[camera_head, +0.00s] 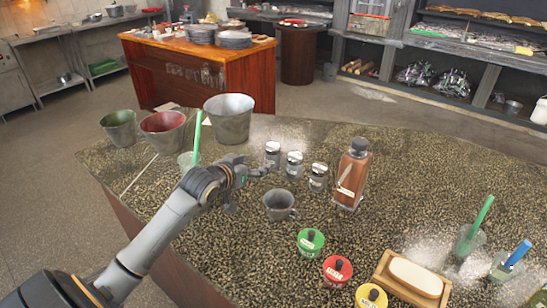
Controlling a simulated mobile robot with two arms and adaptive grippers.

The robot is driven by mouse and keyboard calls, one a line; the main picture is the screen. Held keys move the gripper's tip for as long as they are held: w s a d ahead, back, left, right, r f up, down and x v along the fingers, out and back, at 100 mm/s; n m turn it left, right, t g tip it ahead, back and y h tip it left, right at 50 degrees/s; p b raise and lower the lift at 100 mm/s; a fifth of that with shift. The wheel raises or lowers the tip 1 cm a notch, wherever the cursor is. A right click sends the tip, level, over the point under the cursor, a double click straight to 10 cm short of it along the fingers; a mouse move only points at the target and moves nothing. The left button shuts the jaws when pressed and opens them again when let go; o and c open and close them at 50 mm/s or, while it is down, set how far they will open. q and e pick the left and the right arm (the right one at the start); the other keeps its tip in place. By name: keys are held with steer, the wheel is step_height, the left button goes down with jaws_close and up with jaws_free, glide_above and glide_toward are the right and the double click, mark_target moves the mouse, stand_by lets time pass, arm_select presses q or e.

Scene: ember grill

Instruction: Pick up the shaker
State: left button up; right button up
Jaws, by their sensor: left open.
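Three small glass shakers with metal caps stand upright in a slanting row on the dark speckled counter (170,235): a far one (272,152), a middle one (294,165) and a near one (318,178). I cannot tell which one the task means. My left gripper (252,183) reaches in from the left, open and empty, just left of the row. One finger points toward the shakers and seems apart from them. My right gripper is not in view.
A metal cup (279,205) stands close in front of the shakers. A brown bottle with a black cap (353,175) stands to their right. Three buckets, including a grey one (229,118), stand behind the arm. Several lidded jars, including a green one (310,241), stand nearer.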

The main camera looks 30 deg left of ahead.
mark_target(269, 158)
arm_select(q)
steer(key=x, duration=0.5)
steer(key=shift+w+f, duration=0.1)
steer(key=shift+w+p, duration=0.45)
steer(key=shift+w, duration=0.05)
steer(key=x, duration=0.4)
steer(key=shift+d+f+p, duration=0.1)
steer(key=shift+f+p, duration=0.05)
steer(key=shift+p, duration=0.2)
steer(key=shift+c, duration=0.4)
steer(key=c, duration=1)
